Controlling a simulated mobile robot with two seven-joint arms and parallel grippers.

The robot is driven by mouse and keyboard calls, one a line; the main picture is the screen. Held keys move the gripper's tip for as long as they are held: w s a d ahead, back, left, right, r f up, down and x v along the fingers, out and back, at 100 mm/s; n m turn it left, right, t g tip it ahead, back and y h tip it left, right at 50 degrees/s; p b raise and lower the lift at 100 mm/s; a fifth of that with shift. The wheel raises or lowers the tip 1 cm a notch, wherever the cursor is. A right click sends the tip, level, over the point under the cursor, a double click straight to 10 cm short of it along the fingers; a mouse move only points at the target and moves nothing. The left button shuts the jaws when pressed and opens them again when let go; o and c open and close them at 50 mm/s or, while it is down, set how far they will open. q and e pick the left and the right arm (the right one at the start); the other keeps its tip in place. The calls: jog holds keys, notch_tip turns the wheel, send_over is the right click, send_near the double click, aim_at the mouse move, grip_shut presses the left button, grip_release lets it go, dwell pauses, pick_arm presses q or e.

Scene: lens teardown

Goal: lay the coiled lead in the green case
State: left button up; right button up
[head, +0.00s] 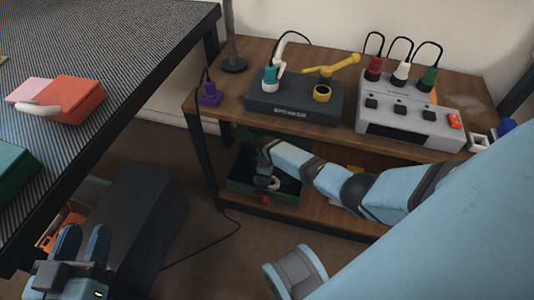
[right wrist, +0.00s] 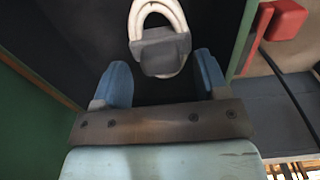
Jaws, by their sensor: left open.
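The green case (head: 284,198) stands open on the lower shelf, with a dark inside. Its green wall (right wrist: 40,135) also shows in the right wrist view. The coiled lead (right wrist: 165,52), a pale loop with a grey band, lies over the case's dark floor. My right gripper (right wrist: 161,65) reaches into the case and is open. Its two blue fingers stand apart on either side of the lead's near end, with gaps to it. In the head view my right arm hides part of the case. My left gripper (head: 84,238) is open and empty at the lower left.
A red block (right wrist: 287,20) is at the case's outer side. A striped table (head: 110,70) with red and green cases stands left.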

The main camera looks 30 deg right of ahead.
notch_tip(320, 180, up, 3)
jog(key=shift+f+p, duration=0.15)
jog(key=shift+p, duration=0.85)
jog(key=shift+r+p, duration=0.5)
jog(key=shift+r, duration=0.25)
notch_tip(320, 180, up, 3)
jog(key=shift+f+p, duration=0.15)
jog(key=shift+p, duration=0.6)
jog(key=shift+r, duration=0.5)
pick_arm(q)
jog(key=r, duration=0.1)
jog(key=s+r+n, duration=0.1)
jog(key=r+n, duration=0.1)
jog(key=shift+s+d, duration=0.2)
jog(key=shift+d, duration=0.1)
pick_arm(e)
jog(key=shift+a, duration=0.1)
